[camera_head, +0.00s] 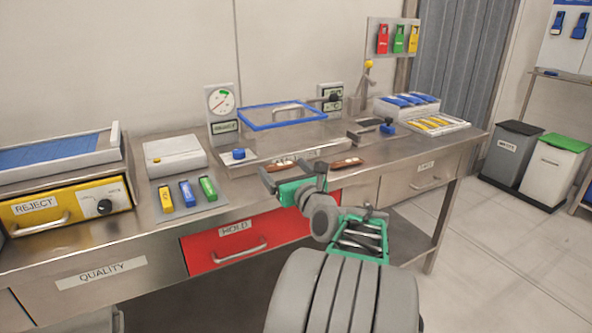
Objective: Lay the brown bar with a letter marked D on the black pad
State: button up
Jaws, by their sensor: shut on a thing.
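My gripper (291,173) is over the front of the steel bench, with its green palm facing me. It is shut on a brown bar (285,165), which shows only partly between its fingers. A second brown bar (347,163) lies on the bench to the right of my gripper, apart from it. The letters on both bars are too small to read, so I cannot tell which is marked D. A small grey fixture with a dark top (366,126) and a blue knob stands farther back at right. I cannot tell whether that dark top is the black pad.
A blue-rimmed frame (283,117) stands behind my gripper. A gauge (221,101) and blue knob (239,154) are left of it. Yellow, blue and green blocks (187,193) lie farther left. White trays (408,106) stand at back right. The red HOLD drawer (236,243) is below.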

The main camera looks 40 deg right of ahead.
jog(key=f, duration=0.1)
jog(key=w+f, duration=0.1)
jog(key=f, duration=0.2)
jog(key=shift+w+d, duration=0.2)
jog(key=shift+w, duration=0.15)
jog(key=shift+w+f, duration=0.1)
jog(key=shift+f, duration=0.35)
jog(key=shift+f, duration=0.1)
jog(key=shift+f, duration=0.1)
jog(key=o, duration=1)
jog(key=shift+o, duration=0.2)
jog(key=shift+f+b, duration=0.1)
jog(key=shift+b, duration=0.35)
